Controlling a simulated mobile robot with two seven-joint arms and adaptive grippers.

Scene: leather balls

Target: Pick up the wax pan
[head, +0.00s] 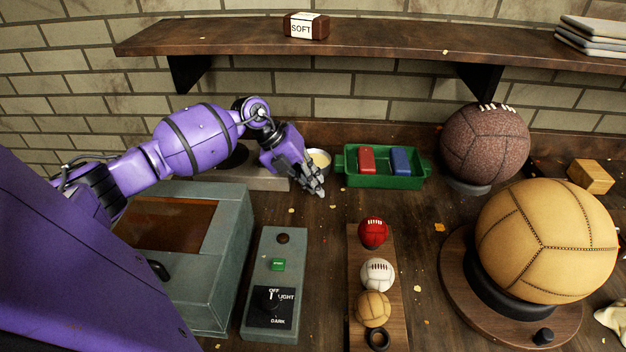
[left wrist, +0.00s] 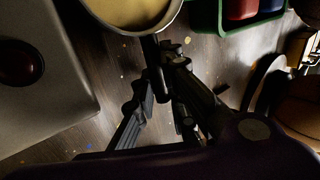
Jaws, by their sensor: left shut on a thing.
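The wax pan (head: 319,160) is a small round pan of cream-coloured wax, behind my left gripper (head: 315,183) in the head view. In the left wrist view the pan (left wrist: 135,12) is at the top edge, cut off by the frame. Its dark handle runs down between the fingers of my left gripper (left wrist: 160,75), which are shut on it. The fingers hide most of the handle in the head view. I cannot tell whether the pan is clear of the surface below. My right gripper is not in view.
A grey hotplate box (head: 266,180) stands left of the pan. A green tray (head: 384,181) with red and blue blocks is close on its right. A grey-green cabinet (head: 225,265) and switch panel (head: 275,245) stand in front. A shelf (head: 390,38) overhangs the back.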

